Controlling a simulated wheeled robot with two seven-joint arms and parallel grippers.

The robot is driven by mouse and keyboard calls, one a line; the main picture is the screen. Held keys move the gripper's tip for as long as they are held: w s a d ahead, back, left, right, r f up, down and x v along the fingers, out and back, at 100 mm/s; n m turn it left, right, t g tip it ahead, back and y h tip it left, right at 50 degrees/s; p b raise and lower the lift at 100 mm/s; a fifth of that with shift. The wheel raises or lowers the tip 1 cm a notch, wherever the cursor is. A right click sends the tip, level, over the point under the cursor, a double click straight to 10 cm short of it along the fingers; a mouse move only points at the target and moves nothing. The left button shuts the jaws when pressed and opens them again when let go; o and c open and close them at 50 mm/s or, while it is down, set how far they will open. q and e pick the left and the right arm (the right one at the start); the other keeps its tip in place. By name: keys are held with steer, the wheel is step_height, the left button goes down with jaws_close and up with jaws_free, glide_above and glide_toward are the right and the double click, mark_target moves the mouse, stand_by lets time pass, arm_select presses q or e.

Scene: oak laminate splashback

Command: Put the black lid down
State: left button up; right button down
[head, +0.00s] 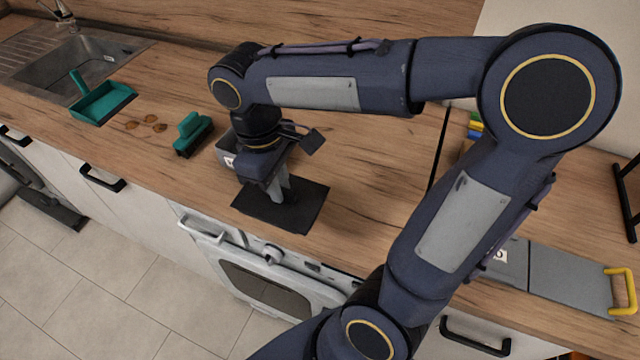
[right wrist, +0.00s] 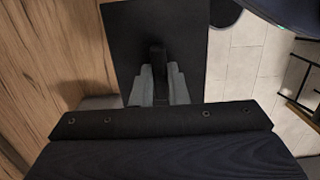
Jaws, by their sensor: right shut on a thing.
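The black lid (head: 307,208) is a flat dark rectangle near the front edge of the wooden counter, above the oven. My right gripper (head: 280,191) points down at it and is shut on its handle. In the right wrist view the grey fingers (right wrist: 158,88) close around the upright black handle (right wrist: 157,58), with the lid's flat plate (right wrist: 185,22) beyond. The lid looks level and close to the counter; I cannot tell whether it touches. My left gripper is not in view.
A grey labelled box (head: 227,149) stands just behind my right gripper. A green brush (head: 190,135), brown spots (head: 146,123) and a teal dustpan (head: 101,101) lie to the left, near the sink (head: 75,62). A grey lid with a yellow handle (head: 625,290) is at right.

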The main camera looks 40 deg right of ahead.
steer(key=w+d+f, duration=0.1)
steer(key=d+f, duration=0.1)
steer(key=d, duration=0.1)
steer(key=w+d+f+p, duration=0.1)
steer(key=w+d+f, duration=0.1)
steer(key=d+f, duration=0.1)
steer(key=w+d+f+p, duration=0.1)
steer(key=w+d+f, duration=0.1)
steer(key=d, duration=0.3)
steer(key=shift+w+f, duration=0.25)
steer(key=shift+f, duration=0.45)
steer(key=shift+w+d+f, duration=0.15)
steer(key=shift+d+f, duration=0.3)
steer(key=shift+f, duration=0.05)
step_height(320, 180, down, 2)
steer(key=shift+d+f+p, duration=0.1)
steer(key=shift+f+p, duration=0.15)
steer(key=shift+p, duration=0.15)
steer(key=shift+w+f, duration=0.1)
steer(key=shift+f, duration=0.35)
steer(key=shift+f, duration=0.1)
steer(key=c, duration=1.4)
jaws_free()
steer(key=shift+c, duration=0.2)
